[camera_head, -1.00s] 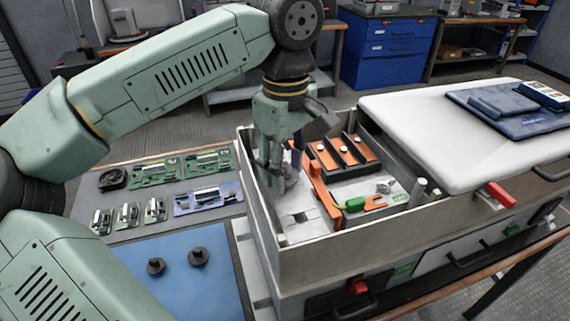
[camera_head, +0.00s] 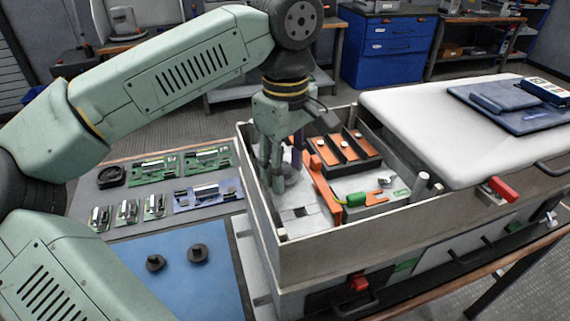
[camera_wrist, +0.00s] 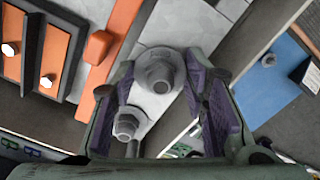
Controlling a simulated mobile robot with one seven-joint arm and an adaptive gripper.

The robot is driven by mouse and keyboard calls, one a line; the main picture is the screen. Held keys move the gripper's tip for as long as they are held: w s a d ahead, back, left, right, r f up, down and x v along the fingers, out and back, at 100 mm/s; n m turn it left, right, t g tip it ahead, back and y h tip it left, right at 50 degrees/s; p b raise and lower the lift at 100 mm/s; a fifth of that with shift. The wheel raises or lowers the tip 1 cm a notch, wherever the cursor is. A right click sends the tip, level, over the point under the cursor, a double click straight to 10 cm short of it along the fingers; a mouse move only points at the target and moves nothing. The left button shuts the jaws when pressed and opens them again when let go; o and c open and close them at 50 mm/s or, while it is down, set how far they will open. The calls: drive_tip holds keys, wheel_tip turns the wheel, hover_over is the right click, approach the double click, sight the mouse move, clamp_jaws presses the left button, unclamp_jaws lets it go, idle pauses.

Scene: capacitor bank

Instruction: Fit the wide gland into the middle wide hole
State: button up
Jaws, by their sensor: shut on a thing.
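My gripper (camera_head: 278,178) points down inside the left part of the open cabinet box. In the wrist view, a grey gland (camera_wrist: 158,70) with a round flange and hex body sits between my purple-padded fingertips, and my gripper is shut on it. A second, smaller grey hex gland (camera_wrist: 127,125) stands on the light grey plate (camera_wrist: 152,107) close to the left finger. The middle wide hole cannot be made out; the gland and fingers cover that area. I cannot tell whether the held gland is in a hole or above the plate.
Box walls (camera_head: 262,225) rise close around my gripper. An orange bar (camera_head: 322,180), a green connector (camera_head: 355,200) and a black-and-orange unit (camera_head: 345,150) lie to the right. Two dark round parts (camera_head: 198,253) rest on the blue mat (camera_head: 180,290). Circuit boards (camera_head: 208,196) lie behind it.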

drive_tip(key=o, duration=1.1)
drive_tip(key=shift+f, duration=0.15)
drive_tip(key=shift+c, duration=0.2)
drive_tip(key=shift+o, duration=0.5)
